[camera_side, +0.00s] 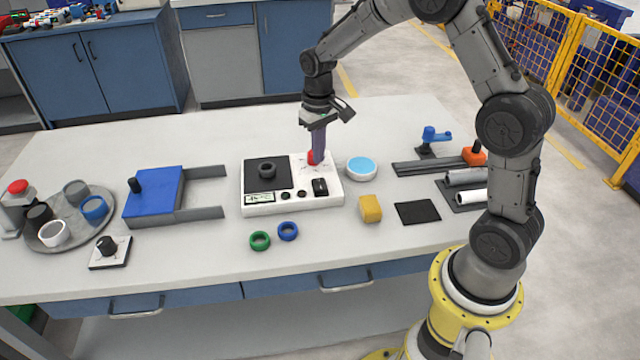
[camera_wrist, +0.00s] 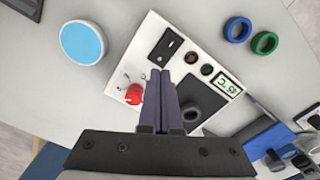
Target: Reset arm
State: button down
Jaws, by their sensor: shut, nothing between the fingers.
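My gripper (camera_side: 316,158) points down over the white machine (camera_side: 292,207), its fingers shut and empty. In the side view the fingertips are beside the red knob (camera_side: 311,157); I cannot tell whether they touch it. In the wrist view the shut fingers (camera_wrist: 160,75) reach across the machine, with the red knob (camera_wrist: 134,94) just left of them. A dark ring (camera_side: 267,170) sits on the black plate (camera_side: 254,186) of the machine. The machine also has a small display (camera_side: 260,198) and a black switch (camera_side: 320,187).
Green (camera_side: 260,240) and blue (camera_side: 288,231) rings lie in front of the machine. A blue-topped disc (camera_side: 361,168) and yellow block (camera_side: 370,208) are to its right. A blue sliding fixture (camera_side: 154,196) and a round tray (camera_side: 41,242) with several pipe pieces are left.

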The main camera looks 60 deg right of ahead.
jog(key=shift+r, duration=0.6)
jog(key=s+a+r+n+t, duration=0.1)
jog(key=s+a+r+t, duration=0.15)
jog(key=r, duration=0.55)
jog(key=s+a+r+t, duration=0.1)
jog(key=s+a+r, duration=0.25)
jog(key=r, duration=0.45)
jog(key=s+a+r+n+t, duration=0.1)
jog(key=s+a+r+t, duration=0.15)
jog(key=s, duration=0.85)
jog(key=s+f+n, duration=0.1)
jog(key=s+f, duration=0.3)
jog(key=s, duration=0.4)
jog(key=shift+s+f, duration=0.15)
jog(key=shift+s, duration=0.1)
jog(key=shift+a, duration=0.1)
